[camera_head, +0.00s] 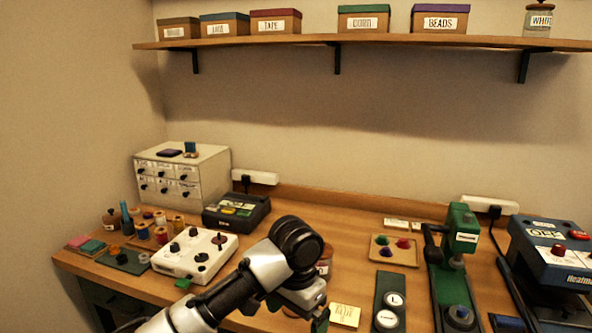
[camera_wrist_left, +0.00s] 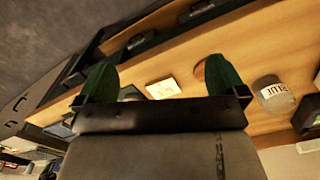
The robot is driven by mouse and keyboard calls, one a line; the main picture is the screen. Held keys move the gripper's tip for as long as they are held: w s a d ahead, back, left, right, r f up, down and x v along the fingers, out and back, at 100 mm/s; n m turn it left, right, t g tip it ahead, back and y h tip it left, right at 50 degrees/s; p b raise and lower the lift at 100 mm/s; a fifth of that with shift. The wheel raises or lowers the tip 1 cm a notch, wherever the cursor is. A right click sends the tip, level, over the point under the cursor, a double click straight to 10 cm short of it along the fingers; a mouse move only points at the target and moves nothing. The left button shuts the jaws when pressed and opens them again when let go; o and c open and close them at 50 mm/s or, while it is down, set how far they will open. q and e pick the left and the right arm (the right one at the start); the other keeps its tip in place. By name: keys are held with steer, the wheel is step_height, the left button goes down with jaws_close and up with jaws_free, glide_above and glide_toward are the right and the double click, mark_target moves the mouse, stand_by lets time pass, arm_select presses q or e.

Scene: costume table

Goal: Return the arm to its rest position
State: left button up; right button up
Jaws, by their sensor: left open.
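My left arm comes in from the bottom of the head view, and its dark wrist joint is bent over the front of the table. My left gripper (camera_head: 317,318) points down near the table's front edge, partly cut off by the frame. In the left wrist view its two green fingers (camera_wrist_left: 160,80) are spread wide with nothing between them in their grip. A pale yellow note (camera_head: 344,315) lies just right of the gripper; it also shows beyond the fingers in the wrist view (camera_wrist_left: 163,88). My right gripper is not in view.
A labelled jar (camera_wrist_left: 273,93) stands near the right finger. A white knobbed box (camera_head: 195,254) stands left of my arm. A dark green board with round pieces (camera_head: 390,300), a green press (camera_head: 461,235) and a blue heat machine (camera_head: 553,250) stand right. The table's middle back is clear.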

arm_select(q)
steer(key=s+a+f+n+t+h, duration=0.1)
steer(key=s+a+f+n+h, duration=0.2)
steer(key=s+f, duration=1.05)
steer(key=s+a+f+n+t+y, duration=0.1)
steer(key=s+a+f+n+y, duration=0.1)
steer(key=s+a, duration=0.6)
steer(key=s+a+f+n+t+y, duration=0.1)
steer(key=s+a+f+t, duration=0.15)
steer(key=s+a, duration=0.6)
step_height(320, 180, down, 27)
steer(key=a+g, duration=0.1)
steer(key=g, duration=0.1)
steer(key=s+a+f+g, duration=0.1)
steer(key=s+a+f, duration=0.2)
steer(key=s+f, duration=1.2)
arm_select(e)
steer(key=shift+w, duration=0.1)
